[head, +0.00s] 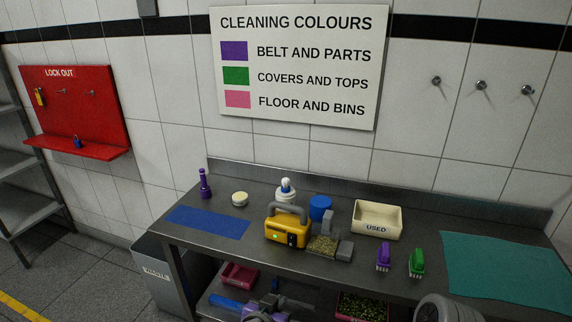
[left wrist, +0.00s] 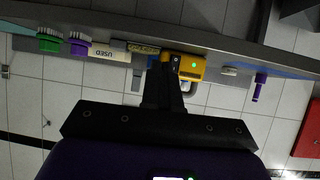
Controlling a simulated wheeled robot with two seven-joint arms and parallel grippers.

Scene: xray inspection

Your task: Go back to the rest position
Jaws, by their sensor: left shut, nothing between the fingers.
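My left gripper (head: 274,299) is low at the bottom middle of the head view, in front of the bench. In the left wrist view its fingers (left wrist: 165,75) are together with nothing between them. That view is upside down, and the fingers overlap the yellow device on the bench (head: 284,232) in the picture, with no contact visible. My right gripper is not in the head view.
The steel bench (head: 400,281) carries a purple bottle (head: 204,184), a blue mat (head: 207,222), a cream USED bin (head: 377,220), purple (head: 383,257) and green (head: 416,263) brushes and a teal mat (head: 510,265). A waste bin (head: 158,287) stands left. A pink tray (head: 240,277) sits below.

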